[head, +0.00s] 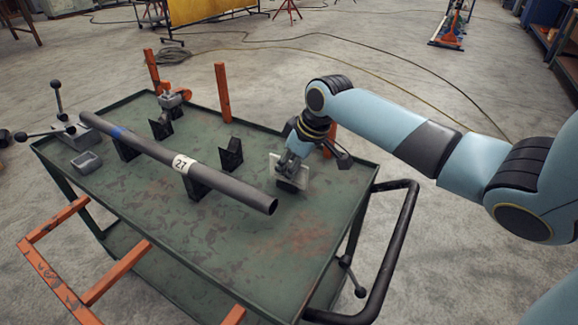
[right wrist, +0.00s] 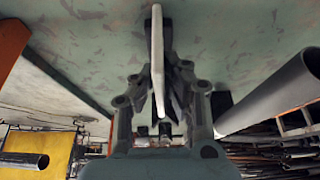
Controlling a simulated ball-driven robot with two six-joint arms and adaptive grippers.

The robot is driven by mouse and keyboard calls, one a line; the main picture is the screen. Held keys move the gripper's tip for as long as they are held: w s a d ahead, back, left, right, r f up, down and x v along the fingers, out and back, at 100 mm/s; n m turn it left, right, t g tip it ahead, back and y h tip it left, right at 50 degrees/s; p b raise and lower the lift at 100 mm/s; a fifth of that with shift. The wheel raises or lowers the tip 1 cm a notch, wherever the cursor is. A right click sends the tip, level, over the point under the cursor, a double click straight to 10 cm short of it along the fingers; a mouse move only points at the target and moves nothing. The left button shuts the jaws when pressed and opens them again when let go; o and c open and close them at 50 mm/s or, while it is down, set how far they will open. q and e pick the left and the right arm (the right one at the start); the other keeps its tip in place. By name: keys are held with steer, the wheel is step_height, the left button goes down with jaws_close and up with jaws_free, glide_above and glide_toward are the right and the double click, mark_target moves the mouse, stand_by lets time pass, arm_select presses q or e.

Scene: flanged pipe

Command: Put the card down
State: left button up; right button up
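The card is a thin pale plate (head: 275,166) at the right part of the green cart top (head: 290,235). In the right wrist view the card (right wrist: 157,45) stands edge-on between my fingers. My right gripper (head: 291,165) is shut on it from above, with a finger on each face; the gripper also shows in the right wrist view (right wrist: 160,98). The card is held upright, close to the cart top. I cannot tell whether its lower edge touches the surface. My left gripper is not in view.
A long grey pipe (head: 228,187) with a "27" label lies across black supports (head: 195,188), left of the card. Another black support (head: 231,154) stands near. Orange posts (head: 222,92) rise at the back edge. The front right of the cart top is clear.

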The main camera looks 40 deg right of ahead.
steer(key=o, duration=0.5)
steer(key=shift+c, duration=0.2)
steer(key=p+v, duration=0.2)
steer(key=v, duration=1)
steer(key=shift+r, duration=0.1)
steer(key=shift+s, duration=0.1)
